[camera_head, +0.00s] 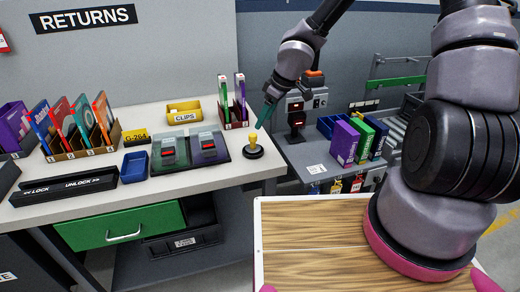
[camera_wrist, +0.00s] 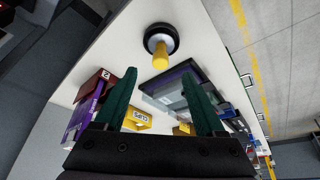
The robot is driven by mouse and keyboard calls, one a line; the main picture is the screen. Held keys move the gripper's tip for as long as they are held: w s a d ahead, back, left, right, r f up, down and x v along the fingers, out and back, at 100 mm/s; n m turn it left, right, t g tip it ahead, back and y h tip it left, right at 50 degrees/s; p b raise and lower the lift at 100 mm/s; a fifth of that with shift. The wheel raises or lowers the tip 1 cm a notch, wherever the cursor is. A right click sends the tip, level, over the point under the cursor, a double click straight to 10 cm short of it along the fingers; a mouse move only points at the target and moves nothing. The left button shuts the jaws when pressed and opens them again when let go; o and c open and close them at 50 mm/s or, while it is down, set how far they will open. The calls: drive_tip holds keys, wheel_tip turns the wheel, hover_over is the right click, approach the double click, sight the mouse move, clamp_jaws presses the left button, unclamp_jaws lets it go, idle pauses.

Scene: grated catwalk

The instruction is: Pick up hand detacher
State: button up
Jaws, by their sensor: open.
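The hand detacher (camera_head: 253,147) stands upright near the right end of the white counter. It has a yellow handle and a round black base, and it also shows at the top of the wrist view (camera_wrist: 160,47). My gripper (camera_head: 264,117) comes down from the upper right, its green fingertips just above and right of the handle in the head view. In the wrist view my gripper (camera_wrist: 159,74) has its two green fingers spread apart with nothing held between them. The detacher lies beyond the fingertips, roughly centred between them.
A dark tray with two grey devices (camera_head: 189,149) lies just left of the detacher. A holder (camera_head: 234,115) with purple and green items stands behind it. A yellow clips bin (camera_head: 184,112) is further back.

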sight(255, 135)
drive_tip(key=x, duration=0.4)
drive_tip(key=shift+s+f, duration=0.1)
drive_tip(key=shift+f, duration=0.05)
drive_tip(key=shift+w+a+f, duration=0.25)
drive_tip(key=shift+f, duration=0.25)
drive_tip(key=shift+f, duration=0.1)
drive_tip(key=shift+w+a+f, duration=0.15)
drive_tip(key=shift+a+f, duration=0.4)
drive_tip(key=shift+f, duration=0.2)
drive_tip(key=shift+x, duration=1.65)
clamp_jaws()
